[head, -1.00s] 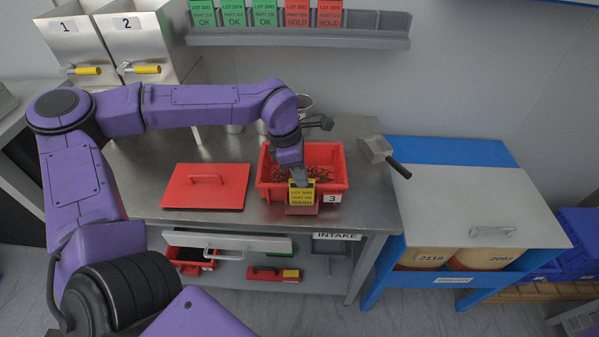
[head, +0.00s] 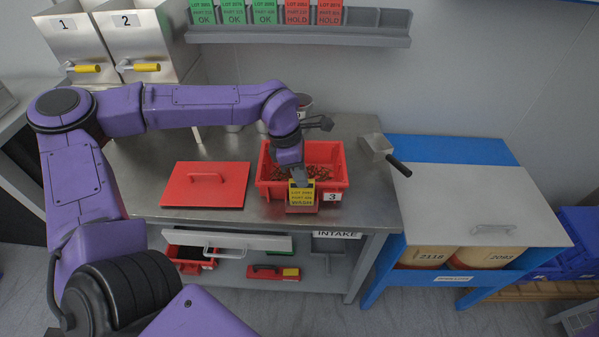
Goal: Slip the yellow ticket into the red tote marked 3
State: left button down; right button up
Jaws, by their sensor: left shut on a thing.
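The red tote marked 3 (head: 340,170) stands open near the front edge of the steel bench, with small dark reddish parts inside. The yellow ticket (head: 302,195) stands upright at the tote's front wall, left of the white label 3. My left gripper (head: 300,180) is shut on the ticket's top edge from above. A red holder piece shows just below the ticket; I cannot tell how deep the ticket sits in it. My right gripper is not in view.
A red lid (head: 206,186) lies on the bench left of the tote, and a metal scoop (head: 377,147) lies to its right. A shelf (head: 300,38) with green and red tickets hangs behind. A blue stand (head: 440,150) with bins is on the right.

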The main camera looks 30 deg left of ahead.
pick_arm(q)
jog(key=shift+f, duration=0.4)
dwell(0.4)
jog(key=c, duration=1.1)
grip_release()
jog(key=shift+o, duration=0.2)
jog(key=shift+r+p, duration=3.9)
jog(key=shift+r, duration=0.15)
jog(key=shift+f, duration=0.1)
